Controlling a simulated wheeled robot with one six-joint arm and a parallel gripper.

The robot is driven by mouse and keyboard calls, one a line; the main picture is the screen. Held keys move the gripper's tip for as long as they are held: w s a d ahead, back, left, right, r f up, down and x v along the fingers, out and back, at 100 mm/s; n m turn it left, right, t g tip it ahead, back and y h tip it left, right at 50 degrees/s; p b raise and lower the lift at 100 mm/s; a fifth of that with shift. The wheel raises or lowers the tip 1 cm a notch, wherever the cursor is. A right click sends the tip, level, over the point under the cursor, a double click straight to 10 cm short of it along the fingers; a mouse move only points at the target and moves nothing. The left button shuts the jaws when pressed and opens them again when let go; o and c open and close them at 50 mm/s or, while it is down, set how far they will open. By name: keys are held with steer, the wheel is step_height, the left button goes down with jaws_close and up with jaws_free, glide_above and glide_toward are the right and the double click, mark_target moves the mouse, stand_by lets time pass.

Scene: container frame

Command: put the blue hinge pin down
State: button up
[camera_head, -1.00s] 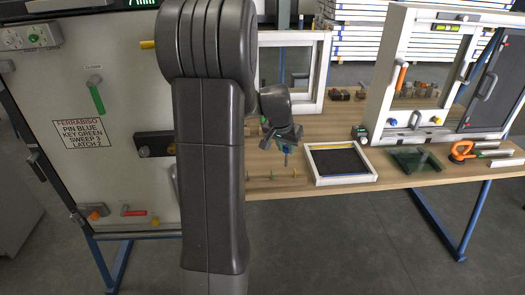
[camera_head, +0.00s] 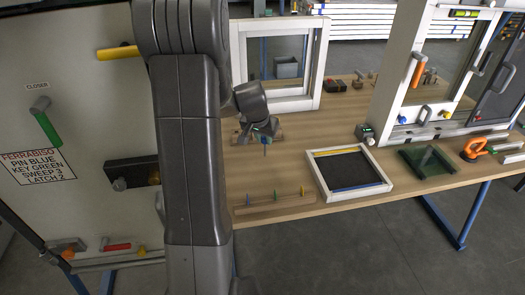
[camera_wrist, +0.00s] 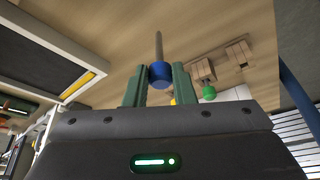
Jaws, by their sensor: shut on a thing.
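The blue hinge pin (camera_wrist: 160,73) has a blue head and a thin grey shaft. In the wrist view its head sits between the two green fingers of my gripper (camera_wrist: 159,84), with the shaft pointing away from the gripper. My gripper is shut on it. In the head view my gripper (camera_head: 262,131) is over the wooden table (camera_head: 296,137), and the pin (camera_head: 265,145) hangs below it, roughly upright. I cannot tell whether its tip touches the table.
A wooden strip (camera_head: 268,208) with blue, green and yellow pegs lies near the front edge. A white-framed dark tray (camera_head: 320,181) is to its right. A white window frame (camera_head: 317,55) stands behind. A door panel with a sign (camera_head: 38,168) is at left.

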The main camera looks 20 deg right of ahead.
steer(key=shift+f, duration=2.45)
steer(key=shift+f+b, duration=0.25)
steer(key=shift+b, duration=0.05)
steer(key=o, duration=1)
steer(key=shift+r, duration=0.1)
steer(key=v, duration=1.2)
steer(key=shift+r, duration=0.15)
